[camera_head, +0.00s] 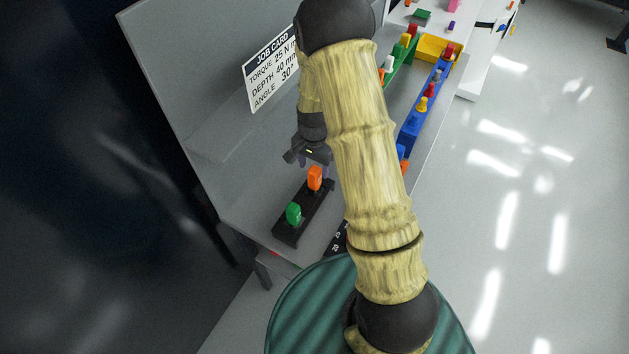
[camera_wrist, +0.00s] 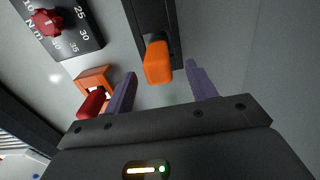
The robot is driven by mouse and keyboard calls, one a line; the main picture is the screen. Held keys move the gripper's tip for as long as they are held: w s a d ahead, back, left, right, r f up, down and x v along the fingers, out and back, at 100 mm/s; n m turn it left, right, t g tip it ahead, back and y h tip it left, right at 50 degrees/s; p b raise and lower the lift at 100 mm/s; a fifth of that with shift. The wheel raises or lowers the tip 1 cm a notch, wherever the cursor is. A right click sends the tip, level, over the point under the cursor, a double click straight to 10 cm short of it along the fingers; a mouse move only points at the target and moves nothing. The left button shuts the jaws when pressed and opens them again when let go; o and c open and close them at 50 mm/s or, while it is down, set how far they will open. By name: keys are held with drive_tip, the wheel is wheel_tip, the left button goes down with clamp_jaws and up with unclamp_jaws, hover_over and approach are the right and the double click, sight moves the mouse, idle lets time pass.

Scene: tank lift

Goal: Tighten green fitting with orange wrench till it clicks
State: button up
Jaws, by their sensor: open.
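An orange block-like handle (camera_head: 315,178), likely the orange wrench's, stands upright in a black rack (camera_head: 285,232). A green handle (camera_head: 293,213) stands at the rack's near end. My gripper (camera_head: 318,165) is just above and behind the orange handle. In the wrist view the orange handle (camera_wrist: 158,63) lies ahead, between the two purple fingers of my open gripper (camera_wrist: 161,70), with a gap on both sides. The wrench's lower part is hidden in the rack. I cannot pick out the green fitting for sure.
A black dial plate (camera_wrist: 70,40) with a red knob and an orange holder (camera_wrist: 92,74) with a red piece lie left in the wrist view. A blue rack (camera_head: 411,132), green rack (camera_head: 402,62) and yellow bin (camera_head: 432,45) stand farther back. A job card (camera_head: 270,70) hangs on the panel.

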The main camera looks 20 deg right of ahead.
drive_tip(key=shift+f+p, duration=1.05)
drive_tip(key=shift+f, duration=1.2)
drive_tip(key=shift+s, duration=0.1)
clamp_jaws()
drive_tip(key=shift+r, duration=0.1)
wheel_tip(320, 180, up, 10)
drive_tip(key=b, duration=0.3)
